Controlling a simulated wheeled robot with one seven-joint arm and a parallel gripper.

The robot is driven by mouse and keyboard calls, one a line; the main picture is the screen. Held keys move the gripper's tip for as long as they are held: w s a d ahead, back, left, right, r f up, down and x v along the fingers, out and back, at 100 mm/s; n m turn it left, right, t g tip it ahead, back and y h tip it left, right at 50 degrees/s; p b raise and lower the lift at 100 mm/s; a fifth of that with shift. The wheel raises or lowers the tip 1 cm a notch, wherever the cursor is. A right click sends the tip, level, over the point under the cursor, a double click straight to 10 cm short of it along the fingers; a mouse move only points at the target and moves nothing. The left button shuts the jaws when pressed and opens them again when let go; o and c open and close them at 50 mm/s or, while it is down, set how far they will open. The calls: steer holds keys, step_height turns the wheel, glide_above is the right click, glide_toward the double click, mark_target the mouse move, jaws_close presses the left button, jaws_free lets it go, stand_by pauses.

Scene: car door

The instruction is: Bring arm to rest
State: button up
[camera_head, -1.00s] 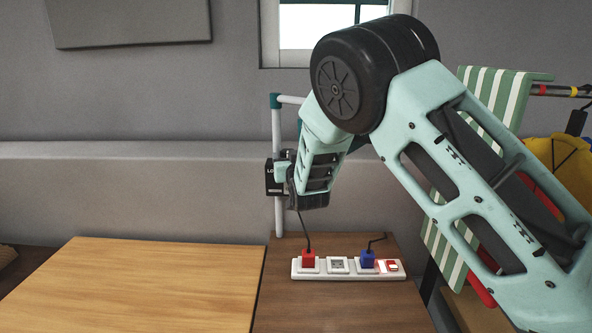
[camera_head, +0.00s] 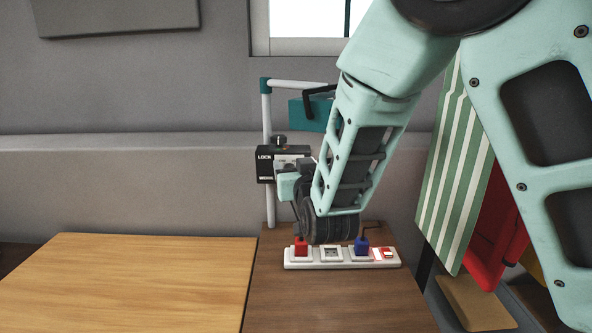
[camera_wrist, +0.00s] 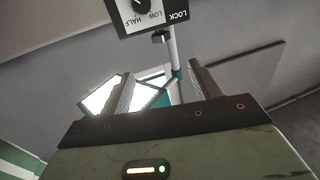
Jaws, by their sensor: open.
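My arm bends down over the dark wooden table (camera_head: 330,300) in the head view, its lower link above the power strip. My gripper shows in the wrist view (camera_wrist: 163,85), two fingers apart with nothing seen between them. In the head view my wrist is beside the black LOCK box (camera_head: 266,165), and the arm hides the fingertips. The grey-white post (camera_head: 268,140) carries the box.
A white power strip (camera_head: 300,264) lies on the table with a red plug (camera_head: 301,246) and a blue plug (camera_head: 361,246). A light wooden board (camera_head: 130,285) to the left is bare. A green striped cloth (camera_head: 455,190) hangs at right. A teal piece (camera_head: 308,112) hangs near the post.

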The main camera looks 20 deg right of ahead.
stand_by(0.4)
steer(key=s+a+f+n+g+y, duration=0.2)
steer(key=s+a+f+g+y, duration=0.15)
steer(key=s+a+g, duration=0.2)
steer(key=s+a+f+n+g+y, duration=0.1)
steer(key=s+a+f+g+y, duration=0.1)
steer(key=s+a+f+g, duration=0.35)
steer(key=s+d+n+g+h, duration=0.2)
steer(key=s+g, duration=0.1)
steer(key=s, duration=0.9)
steer(key=s+d+n+g+h, duration=0.1)
steer(key=s+d+n+g, duration=0.2)
steer(key=s, duration=0.9)
steer(key=shift+s+d+r+g+h, duration=0.3)
steer(key=shift+d+g+h, duration=0.05)
steer(key=shift+g, duration=0.15)
